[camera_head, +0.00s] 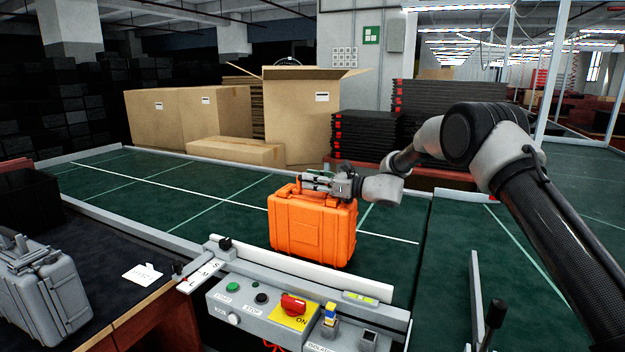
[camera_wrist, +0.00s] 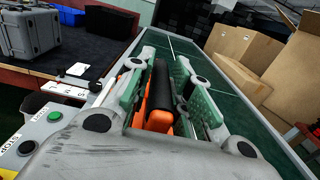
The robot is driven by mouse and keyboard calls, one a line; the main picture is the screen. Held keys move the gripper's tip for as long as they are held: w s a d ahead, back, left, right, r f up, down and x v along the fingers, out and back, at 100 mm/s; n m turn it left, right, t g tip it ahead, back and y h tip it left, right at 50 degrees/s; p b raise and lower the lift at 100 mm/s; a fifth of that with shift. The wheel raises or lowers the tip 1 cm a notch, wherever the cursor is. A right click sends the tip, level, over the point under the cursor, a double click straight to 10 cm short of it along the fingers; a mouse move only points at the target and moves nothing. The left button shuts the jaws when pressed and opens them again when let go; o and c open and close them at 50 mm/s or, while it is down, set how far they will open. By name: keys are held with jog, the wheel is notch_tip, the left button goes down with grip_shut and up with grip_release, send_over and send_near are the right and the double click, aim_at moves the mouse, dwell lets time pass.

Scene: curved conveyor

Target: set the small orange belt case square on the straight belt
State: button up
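The small orange case (camera_head: 312,225) stands roughly upright on the green belt, behind the control panel. Its front face and one side show in the head view. My gripper (camera_head: 318,183) reaches in from the right at the top of the case. In the wrist view, the green-padded fingers of my gripper (camera_wrist: 162,80) lie on both sides of the case's dark handle (camera_wrist: 160,88), close against it, and appear shut on it. The rail hides part of the case's lower edge, so I cannot tell whether it bears fully on the straight belt (camera_head: 215,205).
A low rail (camera_head: 300,268) and a control panel (camera_head: 265,308) stand in front of the case. A grey case (camera_head: 42,290) is on the left table. Cardboard boxes (camera_head: 205,115) and black stacks (camera_head: 365,135) stand behind the belt. Clear belt extends to the left.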

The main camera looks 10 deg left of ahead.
jog(key=shift+o, duration=1.2)
jog(key=shift+r, duration=0.2)
jog(key=v, duration=1.2)
